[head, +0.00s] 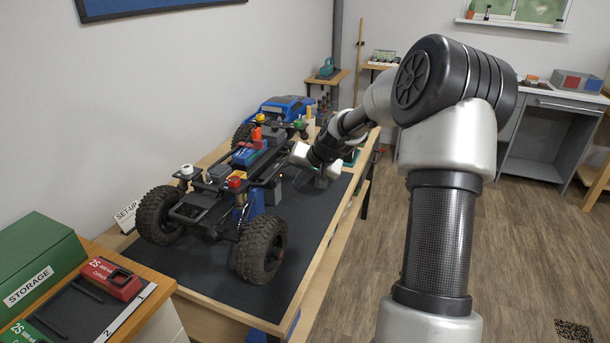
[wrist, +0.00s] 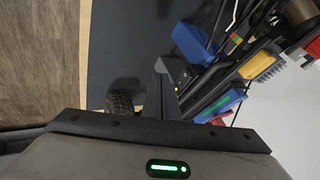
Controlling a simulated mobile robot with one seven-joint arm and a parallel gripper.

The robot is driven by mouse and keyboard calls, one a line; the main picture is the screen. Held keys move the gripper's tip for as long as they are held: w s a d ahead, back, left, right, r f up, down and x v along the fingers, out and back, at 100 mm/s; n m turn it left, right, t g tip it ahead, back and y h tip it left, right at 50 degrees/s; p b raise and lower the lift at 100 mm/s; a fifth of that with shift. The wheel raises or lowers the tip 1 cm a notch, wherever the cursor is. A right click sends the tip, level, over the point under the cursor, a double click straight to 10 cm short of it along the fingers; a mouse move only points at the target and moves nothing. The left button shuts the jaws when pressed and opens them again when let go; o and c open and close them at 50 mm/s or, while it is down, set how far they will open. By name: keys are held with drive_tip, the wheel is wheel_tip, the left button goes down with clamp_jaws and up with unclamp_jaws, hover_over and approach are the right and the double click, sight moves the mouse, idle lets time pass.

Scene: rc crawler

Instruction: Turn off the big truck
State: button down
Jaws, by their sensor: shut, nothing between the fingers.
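The big truck (head: 205,215), an open black chassis with large knobbly tyres, stands on the dark mat (head: 215,285) of the workbench. Blue, red and yellow parts sit along its top. A dark box (head: 272,192) is on its right side, with a tiny orange spot near its top. My gripper (head: 300,165) is beside the truck's right side, close to that box; I cannot tell whether they touch. In the wrist view its dark fingers (wrist: 165,80) are together and empty, next to the chassis. A wheel (wrist: 120,103) shows at the left of the fingers.
A blue-bodied vehicle (head: 288,106) stands behind the truck. A green storage box (head: 38,270) and a red battery pack (head: 110,278) are on the wooden side table at front left. The wall is close on the left. Open floor (head: 520,250) lies to the right.

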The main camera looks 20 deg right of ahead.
sight(277, 185)
drive_tip(key=w+a, duration=0.1)
drive_tip(key=w+a+f, duration=0.1)
drive_tip(key=w+a, duration=0.1)
drive_tip(key=shift+w+a, duration=0.1)
drive_tip(key=shift+a, duration=0.05)
idle(0.3)
drive_tip(key=shift+w+a, duration=0.2)
drive_tip(key=shift+a, duration=0.35)
drive_tip(key=shift+a+m, duration=0.15)
drive_tip(key=shift+m, duration=0.25)
